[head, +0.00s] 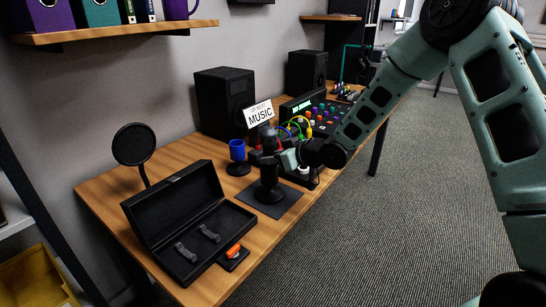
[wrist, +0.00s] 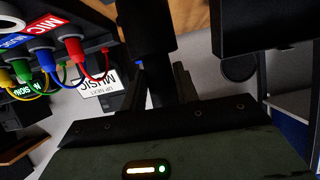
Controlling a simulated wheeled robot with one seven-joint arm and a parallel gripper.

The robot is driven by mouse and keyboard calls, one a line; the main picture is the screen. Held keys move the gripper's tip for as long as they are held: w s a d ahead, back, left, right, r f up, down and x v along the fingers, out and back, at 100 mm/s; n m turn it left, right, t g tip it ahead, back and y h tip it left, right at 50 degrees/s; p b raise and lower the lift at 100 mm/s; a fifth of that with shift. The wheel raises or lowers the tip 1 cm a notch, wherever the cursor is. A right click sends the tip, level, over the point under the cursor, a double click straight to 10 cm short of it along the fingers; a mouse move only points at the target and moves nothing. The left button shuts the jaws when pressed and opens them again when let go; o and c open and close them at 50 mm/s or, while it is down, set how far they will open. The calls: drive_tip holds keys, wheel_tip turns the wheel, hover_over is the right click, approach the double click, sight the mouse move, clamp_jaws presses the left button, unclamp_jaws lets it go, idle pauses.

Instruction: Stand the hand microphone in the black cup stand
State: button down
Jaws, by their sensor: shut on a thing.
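The hand microphone (head: 267,134) is dark and upright in the head view, straight above the black cup stand (head: 268,179). My gripper (head: 283,158) reaches in from the right and is shut on the microphone's handle. In the wrist view, which is upside down, the handle (wrist: 161,92) shows between the fingers of my gripper (wrist: 158,88). The wide black cup (wrist: 146,28) is at the top there, and the handle's lower end meets or overlaps its rim. I cannot tell how deep it sits. The microphone's head is hidden in the wrist view.
A black mat (head: 287,207) lies under the stand. A blue cup stand (head: 237,152) is behind to the left. An open black case (head: 160,215) and a pop filter (head: 134,145) are at left. A mixer (head: 311,110), cables and a MUSIC sign (head: 259,114) are close behind.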

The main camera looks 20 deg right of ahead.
drive_tip(key=c, duration=1)
unclamp_jaws()
drive_tip(key=shift+o, duration=0.2)
drive_tip(key=p+v, duration=0.1)
drive_tip(key=v, duration=1.6)
drive_tip(key=shift+s, duration=0.2)
drive_tip(key=shift+d+r, duration=0.1)
drive_tip(key=shift+d, duration=0.05)
drive_tip(key=s+a+r+g+h+p, duration=0.3)
drive_tip(key=s+a+g+h+p, duration=0.15)
drive_tip(key=s+a, duration=0.5)
drive_tip(key=s+a+r+g+h+p, duration=0.1)
drive_tip(key=s+a+r+g, duration=0.1)
drive_tip(key=s, duration=0.8)
drive_tip(key=s+a+r+g+h+p, duration=0.1)
drive_tip(key=s+a+g, duration=0.3)
drive_tip(key=s, duration=0.6)
drive_tip(key=shift+a+r+n+h, duration=0.3)
drive_tip(key=shift+a+r+h, duration=0.05)
drive_tip(key=shift+a+r, duration=0.15)
